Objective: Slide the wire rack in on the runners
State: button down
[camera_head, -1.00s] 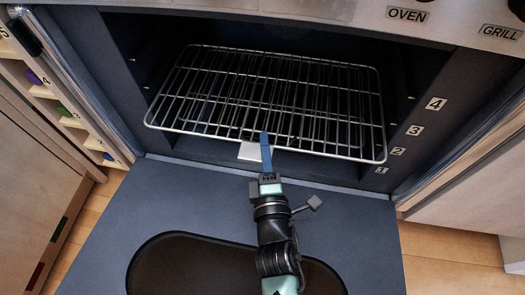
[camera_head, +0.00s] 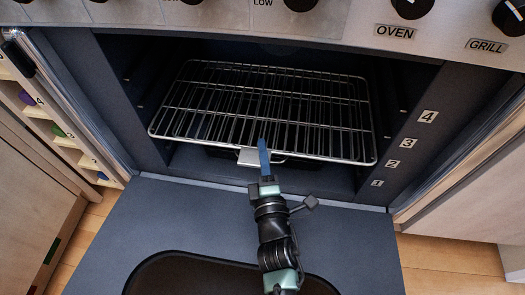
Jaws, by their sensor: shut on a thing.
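The wire rack (camera_head: 300,140) is a silver grid, mostly inside the oven cavity, with its front edge near the opening. It looks a little skewed, its right front corner lower in the picture than its left. My gripper (camera_head: 263,152) is at the middle of the front edge, shut on the rack at a pale flat tab (camera_head: 246,157). The blue finger hides part of the grip. Dark rack-like bars show beneath the grid. The runners along the side walls are too dark to make out, so I cannot tell whether the rack sits on them.
The oven door (camera_head: 150,225) is folded down in front, with a dark window. Level numbers 1 to 4 (camera_head: 408,143) mark the right frame. The control panel with knobs (camera_head: 410,8) overhangs above. A slotted wooden holder (camera_head: 60,130) stands left.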

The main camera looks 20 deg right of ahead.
jog(key=shift+r, duration=0.2)
jog(key=c, duration=0.9)
grip_release()
jog(key=shift+o, duration=0.4)
jog(key=shift+f, duration=0.3)
jog(key=p+v, duration=0.3)
jog(key=v, duration=1)
jog(key=shift+r, duration=0.25)
